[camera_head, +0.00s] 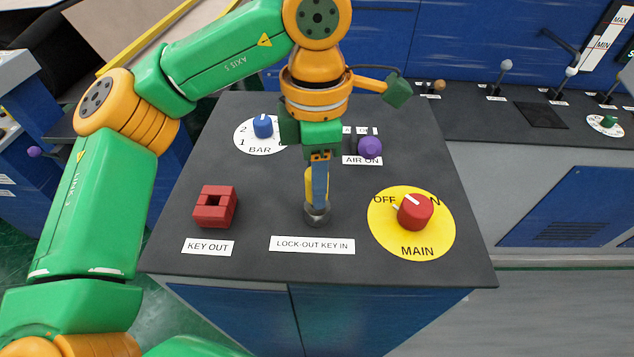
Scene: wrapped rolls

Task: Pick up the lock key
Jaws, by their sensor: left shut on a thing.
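My left arm reaches in from the left and over the panel, and its left gripper (318,190) points straight down at the round grey lock (317,215) above the "LOCK-OUT KEY IN" label (312,244). The gripper is shut on the lock key (309,186), of which a yellow part shows beside the blue-grey finger. The key's lower end is at the lock; the fingers hide much of it, and I cannot tell whether it sits in the lock or just above it. My right gripper is not in view.
A red hollow block (214,207) stands by the "KEY OUT" label, left of the lock. A red MAIN knob (415,211) on a yellow disc is to the right. A blue BAR knob (263,126) and a purple knob (370,147) stand behind. The panel's front strip is clear.

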